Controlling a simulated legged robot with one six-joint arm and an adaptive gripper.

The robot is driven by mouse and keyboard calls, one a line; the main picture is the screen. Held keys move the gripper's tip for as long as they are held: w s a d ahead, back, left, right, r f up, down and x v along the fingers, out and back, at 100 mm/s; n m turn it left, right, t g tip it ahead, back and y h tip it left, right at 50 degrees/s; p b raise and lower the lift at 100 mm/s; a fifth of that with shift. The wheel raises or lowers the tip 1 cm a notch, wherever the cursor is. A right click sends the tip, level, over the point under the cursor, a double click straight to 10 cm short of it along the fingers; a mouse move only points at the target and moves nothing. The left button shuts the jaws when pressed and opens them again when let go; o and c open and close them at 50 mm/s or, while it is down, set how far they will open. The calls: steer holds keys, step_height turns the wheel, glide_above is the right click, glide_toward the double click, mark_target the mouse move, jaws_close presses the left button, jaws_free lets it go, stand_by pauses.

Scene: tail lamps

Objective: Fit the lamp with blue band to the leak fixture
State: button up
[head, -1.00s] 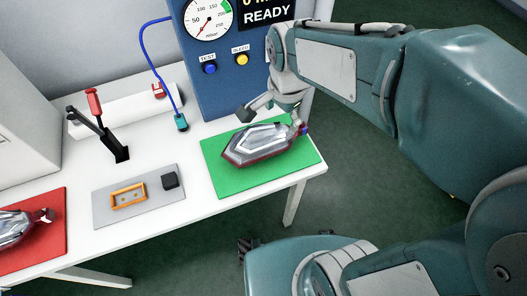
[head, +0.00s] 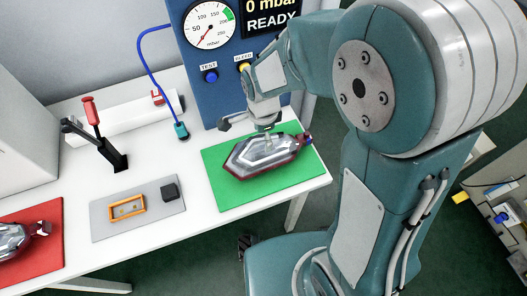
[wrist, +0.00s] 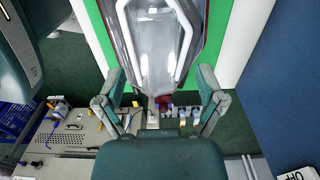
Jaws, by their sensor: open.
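The lamp with the blue band (head: 262,157) lies on the green mat (head: 230,200), its clear lens up and its dark red narrow end with a blue spot pointing right. My gripper (head: 265,130) is above this lamp, pointing down, and looks empty. In the wrist view the open fingers of my gripper (wrist: 162,82) stand on either side of the lamp's narrow end, and the lamp (wrist: 158,40) fills the top middle. The leak fixture has a grey plate (head: 108,227) with an orange frame (head: 127,207) and a dark block (head: 170,191).
A black toggle clamp with a red handle (head: 92,112) stands behind the plate. A blue hose ends in a teal connector (head: 181,131) near the blue tester (head: 200,100), which reads READY. Another lamp (head: 15,240) lies on a red mat (head: 40,262) at left.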

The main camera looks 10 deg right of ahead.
steer(key=shift+f, duration=1.2)
steer(key=shift+f, duration=0.2)
jaws_close()
